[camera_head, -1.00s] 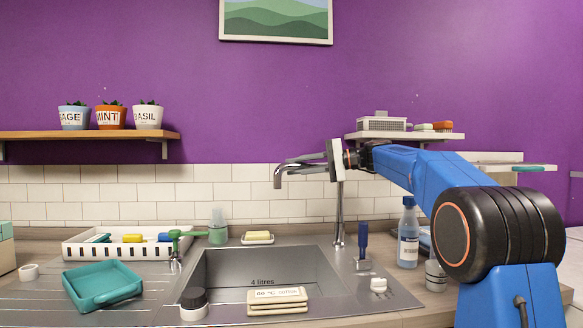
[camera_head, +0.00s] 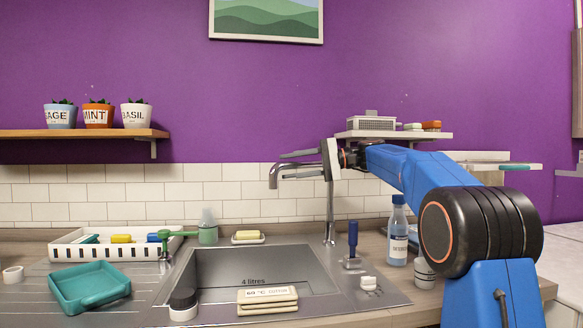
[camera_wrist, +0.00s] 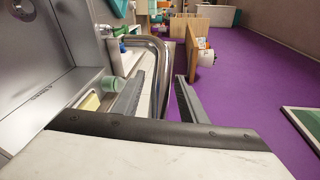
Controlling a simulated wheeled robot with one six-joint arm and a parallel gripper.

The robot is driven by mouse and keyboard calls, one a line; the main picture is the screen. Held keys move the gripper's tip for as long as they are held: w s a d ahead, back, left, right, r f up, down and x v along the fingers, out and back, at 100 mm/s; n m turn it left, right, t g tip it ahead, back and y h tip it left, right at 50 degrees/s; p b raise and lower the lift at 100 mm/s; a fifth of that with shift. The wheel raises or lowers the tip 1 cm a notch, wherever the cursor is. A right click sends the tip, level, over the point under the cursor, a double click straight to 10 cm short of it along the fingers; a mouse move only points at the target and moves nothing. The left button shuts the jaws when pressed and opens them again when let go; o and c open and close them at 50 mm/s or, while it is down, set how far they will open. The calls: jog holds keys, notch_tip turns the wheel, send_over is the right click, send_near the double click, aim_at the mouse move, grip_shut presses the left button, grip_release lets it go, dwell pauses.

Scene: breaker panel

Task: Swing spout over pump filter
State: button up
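The chrome spout (camera_head: 284,167) curves from a tall tap post (camera_head: 330,212) behind the sink basin and points left, high above the basin's back part. My gripper (camera_head: 292,164) is at the spout, reaching left along it from the right. In the wrist view the spout (camera_wrist: 160,62) runs between my two parted fingers (camera_wrist: 160,95); I cannot tell whether either touches it. A green-handled device (camera_head: 180,236) with a grey body stands at the basin's left rim; it may be the pump filter, but I cannot tell.
A blue-handled lever (camera_head: 353,238) and a clear bottle (camera_head: 398,232) stand to the right, below my arm. The basin (camera_head: 225,268) is open in the middle.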

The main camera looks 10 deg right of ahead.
jog(key=shift+d, duration=0.1)
jog(key=v, duration=1.7)
jog(key=shift+d, duration=0.15)
